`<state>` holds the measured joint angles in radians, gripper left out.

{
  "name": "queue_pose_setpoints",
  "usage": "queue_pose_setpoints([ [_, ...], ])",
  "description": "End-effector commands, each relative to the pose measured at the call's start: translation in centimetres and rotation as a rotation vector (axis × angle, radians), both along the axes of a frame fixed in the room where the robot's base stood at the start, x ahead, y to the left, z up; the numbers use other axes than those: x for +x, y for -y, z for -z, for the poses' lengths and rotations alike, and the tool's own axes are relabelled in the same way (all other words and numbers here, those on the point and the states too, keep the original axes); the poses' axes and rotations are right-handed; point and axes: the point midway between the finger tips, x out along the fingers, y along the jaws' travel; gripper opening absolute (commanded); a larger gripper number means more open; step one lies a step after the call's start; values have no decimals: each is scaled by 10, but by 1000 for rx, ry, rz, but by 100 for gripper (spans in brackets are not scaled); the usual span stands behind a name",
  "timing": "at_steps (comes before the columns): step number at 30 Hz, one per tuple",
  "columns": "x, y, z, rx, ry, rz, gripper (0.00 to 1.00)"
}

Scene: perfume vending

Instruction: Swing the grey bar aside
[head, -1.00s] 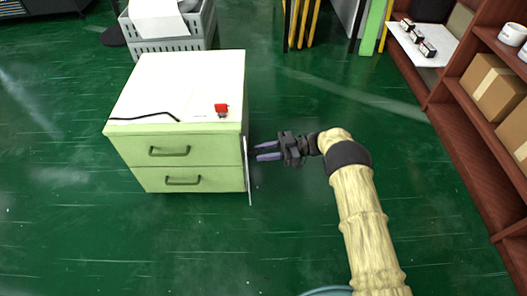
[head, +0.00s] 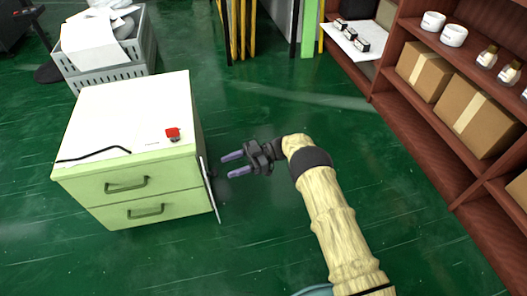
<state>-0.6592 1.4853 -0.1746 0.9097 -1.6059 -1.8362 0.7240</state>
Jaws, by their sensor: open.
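The grey bar (head: 210,188) is a thin strip along the right front edge of the green two-drawer cabinet (head: 85,187). It stands near upright, slightly tilted, with its lower end at the cabinet's bottom corner. My gripper (head: 228,163) is to the right of the bar, pointing left at the cabinet. Its two purple fingers are apart, with nothing between them. A gap shows between the fingertips and the bar.
A red button (head: 173,134) and a black cable (head: 95,154) are on the cabinet's white top. Grey crates (head: 112,75) stand behind it. A brown shelf (head: 440,135) with boxes, cups and bottles fills the right. Green floor (head: 400,230) is clear between.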

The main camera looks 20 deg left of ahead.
Motion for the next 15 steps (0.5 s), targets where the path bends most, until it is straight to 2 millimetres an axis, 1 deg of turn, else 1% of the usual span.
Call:
queue_pose_setpoints([
  [1,9,7,-2,0,1,4,50],
  [3,20,17,-2,2,1,4,50],
  [9,45,39,0,2,1,5,50],
  [15,65,58,1,2,2,7,50],
])
